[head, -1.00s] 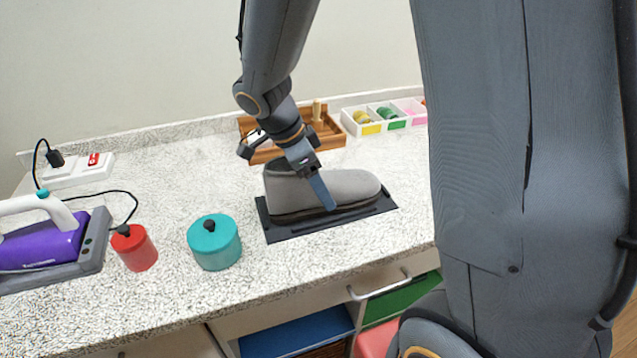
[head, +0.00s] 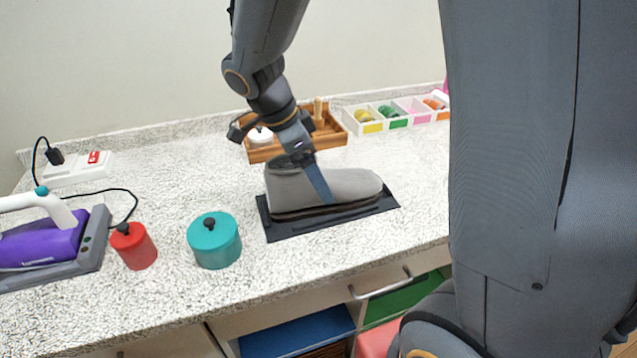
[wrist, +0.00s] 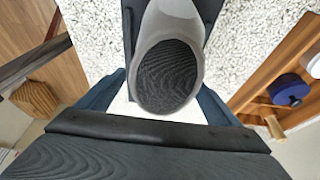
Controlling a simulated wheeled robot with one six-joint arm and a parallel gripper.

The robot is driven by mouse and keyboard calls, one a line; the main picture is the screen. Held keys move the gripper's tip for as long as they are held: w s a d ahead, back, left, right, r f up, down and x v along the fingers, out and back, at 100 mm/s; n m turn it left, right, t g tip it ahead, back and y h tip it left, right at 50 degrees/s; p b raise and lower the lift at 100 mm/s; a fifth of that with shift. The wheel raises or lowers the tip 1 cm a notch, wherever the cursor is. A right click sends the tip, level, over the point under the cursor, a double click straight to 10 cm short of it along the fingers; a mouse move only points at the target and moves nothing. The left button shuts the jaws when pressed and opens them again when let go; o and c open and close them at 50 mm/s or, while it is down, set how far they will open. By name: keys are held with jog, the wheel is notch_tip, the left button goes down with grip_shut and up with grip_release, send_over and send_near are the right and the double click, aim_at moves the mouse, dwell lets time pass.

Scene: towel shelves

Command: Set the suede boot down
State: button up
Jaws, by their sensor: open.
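The grey suede boot (head: 345,187) stands upright on a dark flat mat (head: 388,205) on the speckled counter, its toe to the right. My gripper (head: 318,188) is over the boot's shaft, with one blue finger in front of the boot's near side; the other finger is hidden in the head view. In the wrist view the boot's dark opening (wrist: 168,76) lies between the two blue fingers of my open gripper (wrist: 160,104). Whether the fingers touch the boot cannot be told.
A teal pot (head: 214,241), a red canister (head: 133,246) and a purple iron (head: 42,242) stand to the left. A wooden tray (head: 328,136) and a white sectioned box (head: 398,116) are behind the boot. The counter between teal pot and mat is clear.

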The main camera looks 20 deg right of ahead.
jog(key=b+v, duration=0.1)
jog(key=v, duration=0.7)
jog(key=shift+a+r, duration=0.2)
jog(key=shift+r, duration=0.15)
